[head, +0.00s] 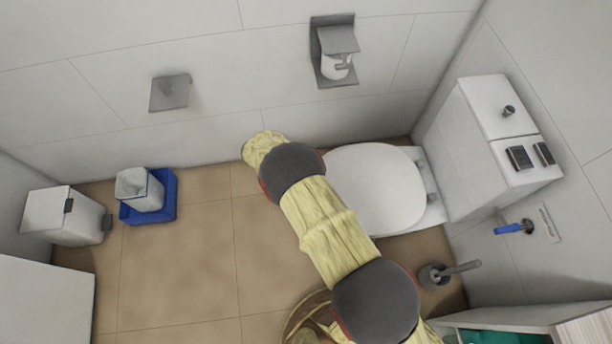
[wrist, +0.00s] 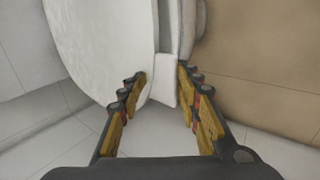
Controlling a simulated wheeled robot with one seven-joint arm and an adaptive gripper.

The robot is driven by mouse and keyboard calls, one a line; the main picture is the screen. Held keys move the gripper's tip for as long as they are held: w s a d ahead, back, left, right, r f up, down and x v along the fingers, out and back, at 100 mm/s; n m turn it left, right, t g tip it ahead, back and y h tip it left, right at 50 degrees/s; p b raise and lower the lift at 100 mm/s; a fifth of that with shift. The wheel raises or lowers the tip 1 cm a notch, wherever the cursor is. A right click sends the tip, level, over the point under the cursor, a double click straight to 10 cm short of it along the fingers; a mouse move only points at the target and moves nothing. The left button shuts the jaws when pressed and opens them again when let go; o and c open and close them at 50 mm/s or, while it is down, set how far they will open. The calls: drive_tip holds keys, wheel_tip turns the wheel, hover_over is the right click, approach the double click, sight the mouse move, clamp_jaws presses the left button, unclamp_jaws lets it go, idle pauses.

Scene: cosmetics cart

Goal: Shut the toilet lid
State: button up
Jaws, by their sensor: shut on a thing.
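The toilet lid (head: 372,182) is a smooth white oval. In the head view it lies flat over the bowl, with no opening showing, and its hinge end is at the right by the cistern. In the wrist view the lid (wrist: 105,45) is a broad white surface at upper left, with the rim in side view beside it. My gripper (wrist: 162,82) has its fingers on both sides of a small white part at the lid's hinge end, shut on it. In the head view my arm hides the gripper and the lid's near left edge.
The cistern (head: 490,150) stands right of the toilet against the wall. A paper holder (head: 335,52) is on the back wall.

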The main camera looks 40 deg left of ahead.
drive_tip(key=v, duration=1.2)
idle(0.5)
